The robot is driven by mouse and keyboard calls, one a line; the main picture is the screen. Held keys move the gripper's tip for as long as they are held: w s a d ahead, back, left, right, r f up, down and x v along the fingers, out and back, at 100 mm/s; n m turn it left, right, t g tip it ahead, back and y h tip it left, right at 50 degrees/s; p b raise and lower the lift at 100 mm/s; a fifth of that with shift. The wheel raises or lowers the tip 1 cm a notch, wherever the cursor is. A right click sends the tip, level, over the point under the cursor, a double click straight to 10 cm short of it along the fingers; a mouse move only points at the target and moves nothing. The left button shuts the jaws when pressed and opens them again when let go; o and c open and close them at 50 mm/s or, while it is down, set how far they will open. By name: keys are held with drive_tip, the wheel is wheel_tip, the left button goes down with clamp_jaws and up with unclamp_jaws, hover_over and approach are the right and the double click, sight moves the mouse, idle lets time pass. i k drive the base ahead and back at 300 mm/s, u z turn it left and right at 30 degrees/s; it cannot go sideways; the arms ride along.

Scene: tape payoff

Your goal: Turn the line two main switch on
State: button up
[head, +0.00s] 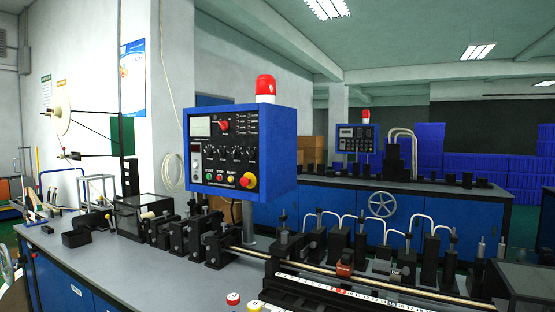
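A blue control box (278,150) stands on a post above the near bench, with a red-and-white beacon (265,88) on top. Its dark face carries a red rotary knob (223,125), which may be a main switch; its position is too small to tell. Below are a row of dark knobs, a green button (209,179), a red button (220,178) and a red-on-yellow stop button (247,181). A second, smaller control box (356,139) with a beacon (365,116) stands at the far bench. I cannot read which box is line two. My gripper is not in view.
The near bench (90,258) carries several black fixtures, a long rail (380,280) and a scale strip below the box. A handwheel (382,204) is on the far bench's front. Air before the near box looks clear.

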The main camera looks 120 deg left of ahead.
sight(224, 126)
drive_tip(key=u, duration=1)
drive_tip(key=i, duration=0.3)
drive_tip(key=u, duration=3.1)
drive_tip(key=i, duration=0.5)
drive_tip(key=u, duration=1.8)
drive_tip(key=i, duration=1.65)
